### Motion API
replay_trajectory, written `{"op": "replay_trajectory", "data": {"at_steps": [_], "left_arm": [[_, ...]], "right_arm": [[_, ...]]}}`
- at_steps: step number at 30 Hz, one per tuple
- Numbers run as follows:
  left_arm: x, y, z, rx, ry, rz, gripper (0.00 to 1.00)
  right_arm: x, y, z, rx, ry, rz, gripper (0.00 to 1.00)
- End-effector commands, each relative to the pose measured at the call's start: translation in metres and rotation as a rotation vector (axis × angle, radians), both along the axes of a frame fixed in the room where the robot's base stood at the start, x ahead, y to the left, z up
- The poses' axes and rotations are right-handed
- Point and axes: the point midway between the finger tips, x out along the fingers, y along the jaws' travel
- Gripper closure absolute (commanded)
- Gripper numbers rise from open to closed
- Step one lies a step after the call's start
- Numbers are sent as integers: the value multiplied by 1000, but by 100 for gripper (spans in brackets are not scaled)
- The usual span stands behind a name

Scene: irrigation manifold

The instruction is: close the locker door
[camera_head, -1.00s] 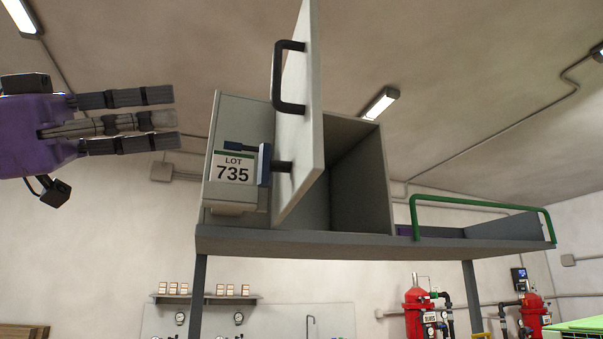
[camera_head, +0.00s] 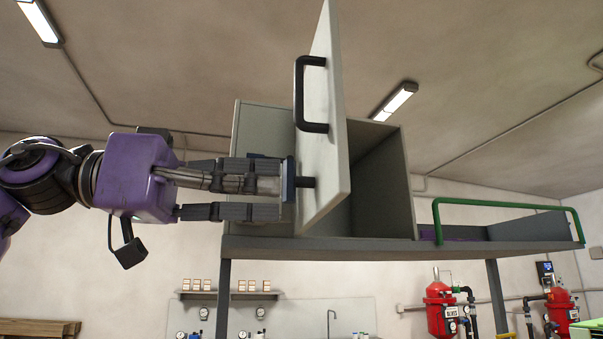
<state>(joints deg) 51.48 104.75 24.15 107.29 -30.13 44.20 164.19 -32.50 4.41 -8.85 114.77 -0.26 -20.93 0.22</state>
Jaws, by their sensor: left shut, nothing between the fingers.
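The locker (camera_head: 382,180) is a grey box on a raised shelf. Its light grey door (camera_head: 327,120) stands open, swung out toward me, and the dark interior shows to the right of it. The door has a black bar handle (camera_head: 301,94) and a dark blue latch piece (camera_head: 289,181) on a short black stem lower down. My left gripper (camera_head: 282,188) comes in from the left with its fingers at the latch piece, left of the door. It is shut and empty; whether it touches the latch piece I cannot tell. My right gripper is not in view.
The grey shelf (camera_head: 400,248) stands on dark posts. A green rail (camera_head: 436,221) edges its right part. Red tanks (camera_head: 440,308) with black pipes stand behind at lower right. Free air lies below and left of my left arm.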

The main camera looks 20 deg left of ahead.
Motion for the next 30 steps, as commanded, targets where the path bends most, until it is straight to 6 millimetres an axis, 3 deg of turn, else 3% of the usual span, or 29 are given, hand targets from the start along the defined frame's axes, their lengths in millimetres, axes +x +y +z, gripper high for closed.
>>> {"op": "replay_trajectory", "data": {"at_steps": [2, 13, 24, 30], "left_arm": [[6, -11, 0, 8, 3, 8, 100], [27, -41, -4, 1, 7, 8, 100], [28, -48, -1, 0, 2, 5, 100], [28, -48, -1, 0, 2, 5, 100]], "right_arm": [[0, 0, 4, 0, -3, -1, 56], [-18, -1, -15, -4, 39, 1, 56], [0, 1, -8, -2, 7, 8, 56], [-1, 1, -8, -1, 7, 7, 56]]}}
